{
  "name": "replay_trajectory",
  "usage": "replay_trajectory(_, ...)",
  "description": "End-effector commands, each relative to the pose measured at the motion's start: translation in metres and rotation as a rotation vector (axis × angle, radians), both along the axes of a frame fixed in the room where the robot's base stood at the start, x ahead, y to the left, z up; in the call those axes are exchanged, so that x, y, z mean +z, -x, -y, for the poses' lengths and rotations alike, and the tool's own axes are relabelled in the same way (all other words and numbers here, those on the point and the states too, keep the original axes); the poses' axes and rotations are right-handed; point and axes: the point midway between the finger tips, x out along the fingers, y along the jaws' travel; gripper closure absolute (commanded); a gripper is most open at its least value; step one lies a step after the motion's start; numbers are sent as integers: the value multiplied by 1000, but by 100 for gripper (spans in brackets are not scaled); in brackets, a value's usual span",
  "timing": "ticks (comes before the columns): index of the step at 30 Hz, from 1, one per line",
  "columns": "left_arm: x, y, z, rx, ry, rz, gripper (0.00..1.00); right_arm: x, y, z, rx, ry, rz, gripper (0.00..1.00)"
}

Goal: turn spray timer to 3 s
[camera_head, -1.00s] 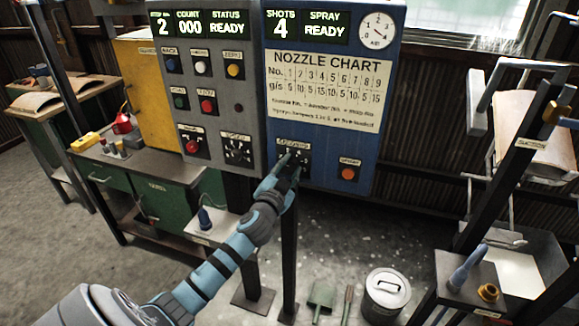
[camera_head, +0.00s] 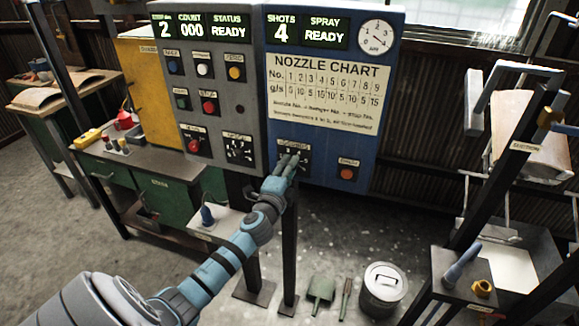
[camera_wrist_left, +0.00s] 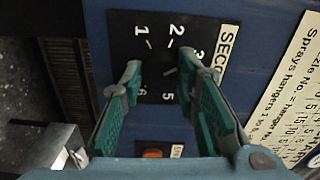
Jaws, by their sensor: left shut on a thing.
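The spray timer is a black dial plate labelled SECONDS (camera_wrist_left: 150,22) with white numbers, on the blue panel. It also shows in the head view (camera_head: 305,159), partly covered by my fingers. In the left wrist view the 1, 2, 5 and 6 are readable and the 3 is partly behind a finger. My left gripper (camera_head: 290,160) is at the dial, with its teal fingertips (camera_wrist_left: 162,68) on either side of the dial's centre. It is shut on the dark timer knob, which is hard to make out, so its pointer setting is unclear. My right gripper is out of view.
An orange button (camera_head: 347,173) sits right of the dial on the same panel (camera_head: 390,105). The grey panel (camera_head: 245,125) with several buttons is close on the left. A dark rack (camera_head: 510,180) stands at the right. A lidded can (camera_head: 384,285) is on the floor.

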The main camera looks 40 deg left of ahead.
Motion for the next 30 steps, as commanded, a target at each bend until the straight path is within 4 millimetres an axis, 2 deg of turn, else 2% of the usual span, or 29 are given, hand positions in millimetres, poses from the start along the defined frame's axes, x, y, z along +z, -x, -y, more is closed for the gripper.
replay_trajectory(9,0,0,0,-1,-143,-51,99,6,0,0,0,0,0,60)
replay_trajectory(26,-1,0,0,-1,-178,-63,99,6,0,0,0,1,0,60)
replay_trajectory(27,-1,0,0,0,-178,-63,70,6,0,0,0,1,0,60)
replay_trajectory(30,-1,0,0,0,-178,-63,54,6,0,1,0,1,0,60)
